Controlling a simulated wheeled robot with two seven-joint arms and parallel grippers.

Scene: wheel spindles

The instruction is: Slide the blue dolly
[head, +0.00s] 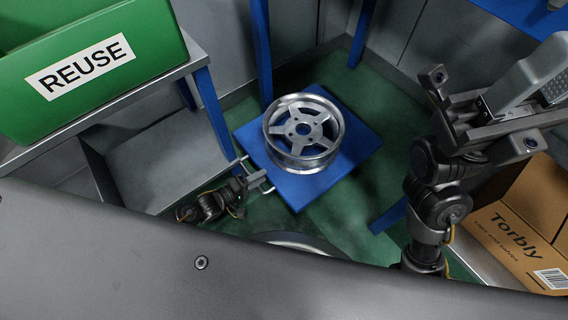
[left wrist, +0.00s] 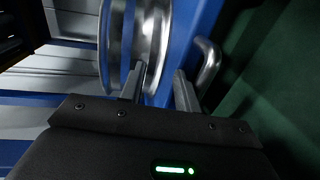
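The blue dolly (head: 350,162) is a flat square platform on the green floor, and its blue surface also shows in the left wrist view (left wrist: 200,22). A silver five-spoke wheel rim (head: 303,133) lies on it. A metal loop handle (head: 240,161) sticks out from its left side; a bent part of the handle shows in the left wrist view (left wrist: 209,62). My left gripper (head: 258,183) is at this handle, fingers apart; in the left wrist view its fingertips (left wrist: 158,75) have a clear gap. My right gripper (head: 540,80) is raised at the right, open and empty.
A green REUSE bin (head: 80,65) stands on a grey table with blue legs (head: 214,115) at the left. A Torbly cardboard box (head: 515,240) is at the right. Blue posts (head: 261,50) stand behind the dolly. Some green floor (head: 325,225) is bare in front.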

